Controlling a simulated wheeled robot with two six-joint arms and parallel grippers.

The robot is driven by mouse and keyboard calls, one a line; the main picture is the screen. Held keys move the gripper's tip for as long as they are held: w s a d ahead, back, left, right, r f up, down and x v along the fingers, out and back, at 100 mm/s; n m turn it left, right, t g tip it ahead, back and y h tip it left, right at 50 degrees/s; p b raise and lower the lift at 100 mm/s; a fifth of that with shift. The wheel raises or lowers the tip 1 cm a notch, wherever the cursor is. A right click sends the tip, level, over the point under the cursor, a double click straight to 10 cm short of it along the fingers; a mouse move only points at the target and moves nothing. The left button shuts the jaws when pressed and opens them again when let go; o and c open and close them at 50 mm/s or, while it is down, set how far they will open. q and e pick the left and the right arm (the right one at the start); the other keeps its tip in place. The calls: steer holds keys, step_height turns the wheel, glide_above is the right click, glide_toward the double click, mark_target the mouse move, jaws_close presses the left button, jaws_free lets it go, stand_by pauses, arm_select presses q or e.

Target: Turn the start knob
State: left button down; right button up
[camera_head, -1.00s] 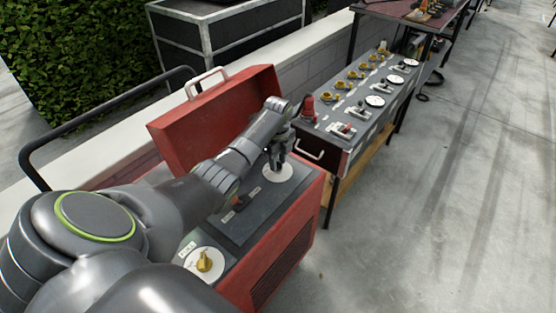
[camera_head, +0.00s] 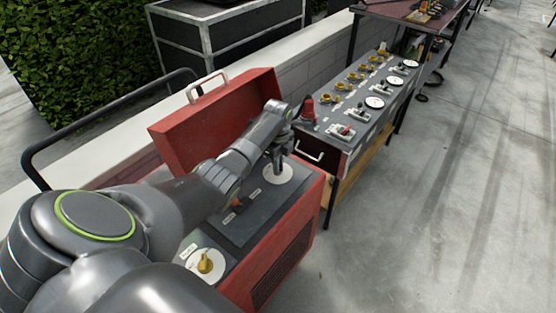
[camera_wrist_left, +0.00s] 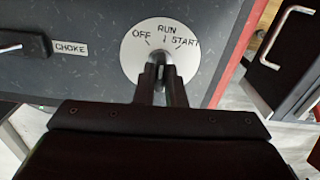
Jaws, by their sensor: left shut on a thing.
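The start knob's white dial (camera_head: 270,176) is on the far end of the grey top panel of the red generator box. In the left wrist view the dial (camera_wrist_left: 134,62) carries the words OFF, RUN and START. My left gripper (camera_head: 277,168) comes down over the dial. In the left wrist view the gripper (camera_wrist_left: 161,75) is shut on the dark knob at the dial's middle, and its fingers hide most of the knob. My right gripper is not in view.
A choke lever (camera_head: 238,204) and a brass knob (camera_head: 205,262) are on the same red box (camera_head: 290,235). Its red lid (camera_head: 215,125) stands open behind. A table with a switch panel (camera_head: 345,150) stands to the right. The concrete floor at right is clear.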

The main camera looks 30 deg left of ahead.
arm_select(q)
steer(key=n+p, duration=0.2)
steer(key=n, duration=0.2)
steer(key=shift+r+p, duration=0.2)
steer(key=shift+p, duration=0.2)
steer(key=n+p, duration=0.1)
steer(key=n, duration=0.1)
steer(key=shift+f+n, duration=0.1)
steer(key=shift+n, duration=0.2)
steer(key=shift+w+n, duration=0.1)
steer(key=shift+n, duration=0.2)
steer(key=shift+n+p, duration=0.3)
steer(key=c, duration=1.5)
jaws_free()
